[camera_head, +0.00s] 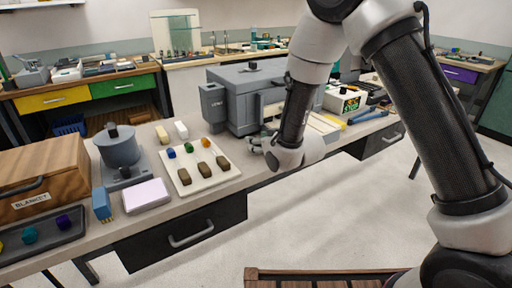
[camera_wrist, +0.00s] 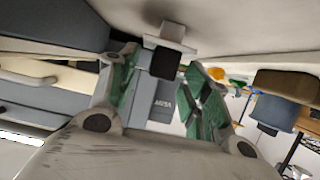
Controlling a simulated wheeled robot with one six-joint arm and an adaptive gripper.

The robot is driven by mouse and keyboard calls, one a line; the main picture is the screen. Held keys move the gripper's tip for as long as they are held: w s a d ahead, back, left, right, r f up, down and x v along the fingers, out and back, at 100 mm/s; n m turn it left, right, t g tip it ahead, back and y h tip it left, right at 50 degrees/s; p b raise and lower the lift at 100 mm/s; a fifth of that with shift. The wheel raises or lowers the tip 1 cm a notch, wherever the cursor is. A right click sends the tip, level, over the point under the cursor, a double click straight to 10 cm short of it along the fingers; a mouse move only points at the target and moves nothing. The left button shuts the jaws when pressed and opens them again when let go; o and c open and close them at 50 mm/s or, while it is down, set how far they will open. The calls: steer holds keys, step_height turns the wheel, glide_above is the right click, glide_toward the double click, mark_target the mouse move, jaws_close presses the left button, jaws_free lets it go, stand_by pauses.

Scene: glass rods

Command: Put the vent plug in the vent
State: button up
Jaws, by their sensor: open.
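My gripper (camera_head: 258,143) is low over the bench in front of the grey kiln-like box. In the wrist view its green-padded fingers are open (camera_wrist: 165,80). A small dark block, likely the vent plug (camera_wrist: 166,66), shows between them on a pale base (camera_wrist: 171,32), with gaps on both sides. That view appears upside down, with the bench top above. I cannot make out the plug in the head view. A grey labelled housing, likely the vent (camera_head: 213,106), stands at the kiln's left side; it also shows beyond the fingers in the wrist view (camera_wrist: 160,102). Its opening is not clear.
The large grey kiln (camera_head: 262,92) stands behind my gripper. A white board (camera_head: 184,186) with coloured pieces and brown blocks lies to the left. A grey round pot (camera_head: 119,148) and a wooden box (camera_head: 40,175) stand further left. Tools and a meter (camera_head: 345,102) lie right.

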jaws_close()
stand_by(0.3)
